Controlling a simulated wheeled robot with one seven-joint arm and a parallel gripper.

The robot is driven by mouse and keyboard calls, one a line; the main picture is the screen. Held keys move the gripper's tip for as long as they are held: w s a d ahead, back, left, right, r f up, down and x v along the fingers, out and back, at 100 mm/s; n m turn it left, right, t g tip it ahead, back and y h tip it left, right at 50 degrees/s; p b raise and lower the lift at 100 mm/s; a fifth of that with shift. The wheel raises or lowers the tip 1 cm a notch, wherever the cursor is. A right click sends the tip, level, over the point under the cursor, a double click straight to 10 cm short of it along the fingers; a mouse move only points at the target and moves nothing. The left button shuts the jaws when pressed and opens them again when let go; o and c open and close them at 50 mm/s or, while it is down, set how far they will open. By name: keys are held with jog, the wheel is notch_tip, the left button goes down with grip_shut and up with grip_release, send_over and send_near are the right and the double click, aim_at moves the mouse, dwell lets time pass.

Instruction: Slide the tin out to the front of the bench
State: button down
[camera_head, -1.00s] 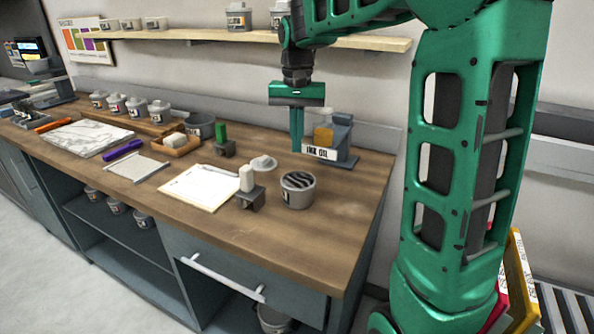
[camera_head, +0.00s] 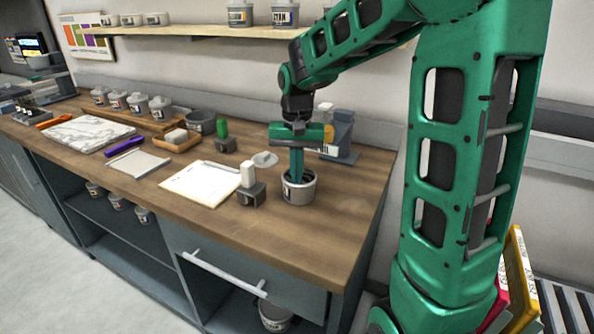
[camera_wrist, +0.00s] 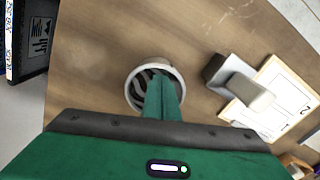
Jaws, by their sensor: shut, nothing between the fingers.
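The open grey tin (camera_head: 298,196) stands upright on the wooden bench (camera_head: 330,232), near its right end and a little back from the front edge. In the wrist view the tin (camera_wrist: 133,98) shows a pale rim and a dark, striped inside. My gripper (camera_head: 297,180) is shut and points down, with its fingertips at the tin's mouth and seemingly inside the rim. In the wrist view the closed fingers (camera_wrist: 163,92) cover the right part of the opening. How deep the tips reach is hidden.
A dark block with a white top (camera_head: 249,187) stands close left of the tin, with a lid (camera_head: 265,159) behind. A grey stand (camera_head: 342,138) is behind my gripper. The bench in front of the tin is clear.

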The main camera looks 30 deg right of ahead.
dwell(0.3)
jog(key=s+a, duration=0.1)
jog(key=s, duration=0.1)
jog(key=s+a, duration=0.4)
jog(key=s, duration=0.1)
jog(key=shift+a, duration=0.1)
jog(key=shift+r, duration=0.15)
notch_tip(320, 180, up, 10)
jog(key=shift+r, duration=0.2)
dwell(0.4)
